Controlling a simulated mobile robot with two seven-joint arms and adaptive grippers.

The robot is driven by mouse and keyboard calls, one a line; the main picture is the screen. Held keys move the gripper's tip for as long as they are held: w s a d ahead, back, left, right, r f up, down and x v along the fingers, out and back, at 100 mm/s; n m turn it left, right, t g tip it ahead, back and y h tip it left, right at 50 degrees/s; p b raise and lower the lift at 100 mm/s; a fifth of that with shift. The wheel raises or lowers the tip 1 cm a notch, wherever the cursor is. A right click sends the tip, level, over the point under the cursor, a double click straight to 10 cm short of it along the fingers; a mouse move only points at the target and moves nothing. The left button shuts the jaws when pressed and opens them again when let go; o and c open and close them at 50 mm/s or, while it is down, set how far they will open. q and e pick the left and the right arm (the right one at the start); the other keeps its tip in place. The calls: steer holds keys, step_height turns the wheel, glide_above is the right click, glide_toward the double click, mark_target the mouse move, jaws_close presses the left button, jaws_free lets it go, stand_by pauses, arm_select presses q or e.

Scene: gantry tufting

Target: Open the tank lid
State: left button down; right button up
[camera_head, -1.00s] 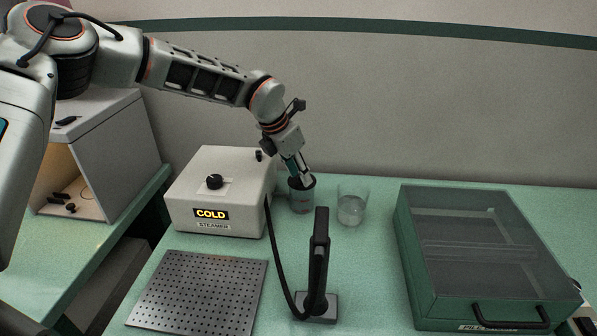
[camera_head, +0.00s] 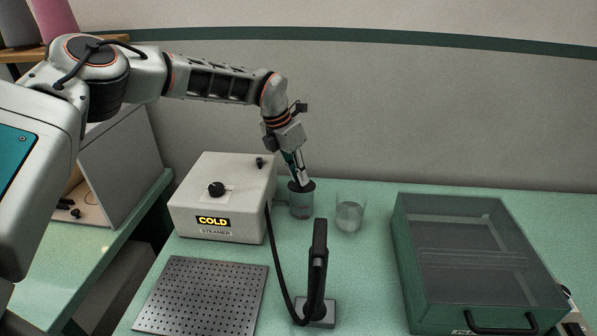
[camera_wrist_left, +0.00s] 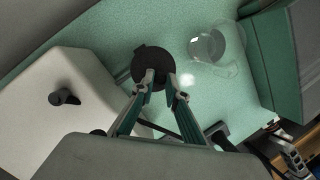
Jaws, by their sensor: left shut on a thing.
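The tank (camera_head: 301,205) is a small clear vessel with water in it, beside the right side of the white steamer (camera_head: 200,225). Its dark round lid (camera_head: 293,186) sits at the tank's top; it also shows as a black disc in the left wrist view (camera_wrist_left: 145,57). I cannot tell whether the lid is fully seated. My left gripper (camera_head: 303,184) points down from above, its fingers shut on the lid's middle, where they hide the gripped part. The fingertips also show over the disc in the left wrist view (camera_wrist_left: 160,78). My right gripper is out of view.
A clear beaker (camera_head: 349,215) stands just right of the tank. A black wand (camera_head: 318,260) stands upright in front, its hose running to the steamer. A perforated metal plate (camera_head: 200,296) lies front left. A green clear-topped case (camera_head: 480,240) stands on the right.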

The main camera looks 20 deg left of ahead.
arm_select(q)
steer(key=shift+w+a+r+g, duration=0.25)
steer(key=shift+w+r+g, duration=0.15)
steer(key=shift+w+g, duration=0.4)
steer(key=shift+s+r+g, duration=0.1)
steer(key=shift+g, duration=0.2)
steer(key=c, duration=2)
jaws_free()
steer(key=v, duration=1.2)
steer(key=shift+a, duration=0.2)
